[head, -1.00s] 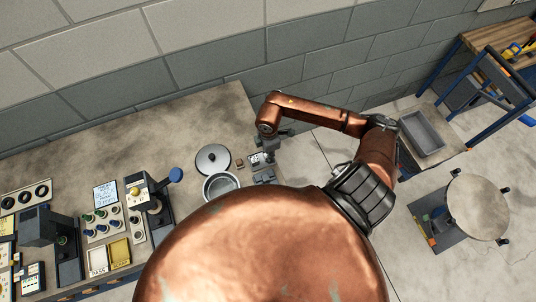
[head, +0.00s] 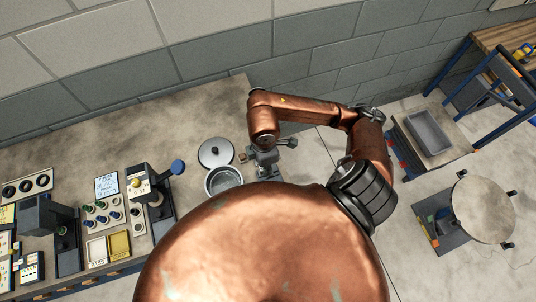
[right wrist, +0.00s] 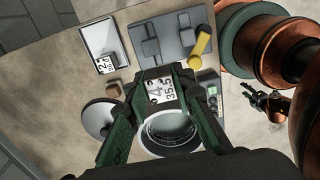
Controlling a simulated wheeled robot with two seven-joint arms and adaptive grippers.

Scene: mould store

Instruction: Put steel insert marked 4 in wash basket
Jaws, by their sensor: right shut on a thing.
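My right gripper (right wrist: 166,80) is shut on a dark steel insert with a white label that reads 4 and 35.5 (right wrist: 162,92). In the head view my right gripper (head: 265,165) is over the bench's right end, with the insert mostly hidden there. A round open metal vessel (right wrist: 142,133), perhaps the wash basket, appears beyond the insert in the wrist view. In the head view it (head: 238,178) stands left of the gripper. I cannot tell the height of the insert above the bench.
A round lid (head: 208,158) lies beside the vessel. A grey tray (head: 428,132) is on a stand at right. Bench behind the lid is clear.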

